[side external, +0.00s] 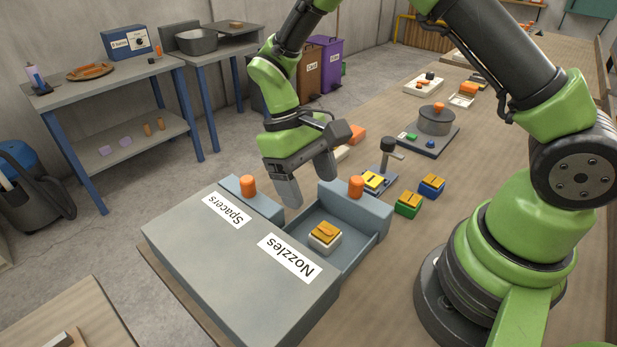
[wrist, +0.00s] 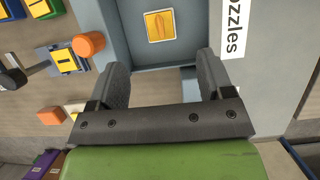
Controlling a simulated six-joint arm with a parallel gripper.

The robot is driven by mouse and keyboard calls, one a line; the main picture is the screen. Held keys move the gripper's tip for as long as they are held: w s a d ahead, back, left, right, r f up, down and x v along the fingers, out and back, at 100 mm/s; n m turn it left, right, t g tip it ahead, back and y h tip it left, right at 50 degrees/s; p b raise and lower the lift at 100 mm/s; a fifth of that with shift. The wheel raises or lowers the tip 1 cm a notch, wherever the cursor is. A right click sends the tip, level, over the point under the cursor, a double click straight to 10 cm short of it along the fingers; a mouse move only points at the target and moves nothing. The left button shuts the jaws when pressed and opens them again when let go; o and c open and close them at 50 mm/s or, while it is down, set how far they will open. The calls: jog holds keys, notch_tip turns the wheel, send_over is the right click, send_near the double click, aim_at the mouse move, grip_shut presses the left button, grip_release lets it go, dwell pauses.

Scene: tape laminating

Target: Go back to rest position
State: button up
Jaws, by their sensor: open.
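My gripper (side external: 308,178) is open and empty above the grey drawer box, between the two orange drawer knobs in the side view. In the wrist view my gripper (wrist: 162,85) has its two dark fingers spread wide apart. The Nozzles drawer (side external: 349,260) is pulled out. A nozzle block with a yellow top and white base (side external: 325,237) lies inside it, apart from the fingers. It also shows in the wrist view (wrist: 160,25), beyond the fingertips.
The grey box (side external: 200,262) carries Spacers and Nozzles labels. The Spacers drawer (side external: 262,203) looks nearly shut. Orange knobs (side external: 356,187) stick up. Beside the drawer are green (side external: 408,204) and blue (side external: 432,186) blocks and a small press (side external: 386,160). A pot (side external: 437,120) stands farther back.

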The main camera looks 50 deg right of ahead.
jog(key=shift+r, duration=0.15)
notch_tip(320, 180, up, 13)
jog(key=s+d+m+t+y, duration=0.1)
jog(key=s+d+m+t, duration=0.15)
jog(key=t, duration=0.25)
jog(key=s+r+m+t+y, duration=0.1)
jog(key=s+r+t, duration=0.5)
jog(key=s, duration=0.4)
jog(key=shift+s+d+r+t, duration=0.3)
jog(key=shift+s+r, duration=0.1)
jog(key=shift+r, duration=0.1)
jog(key=shift+m, duration=0.25)
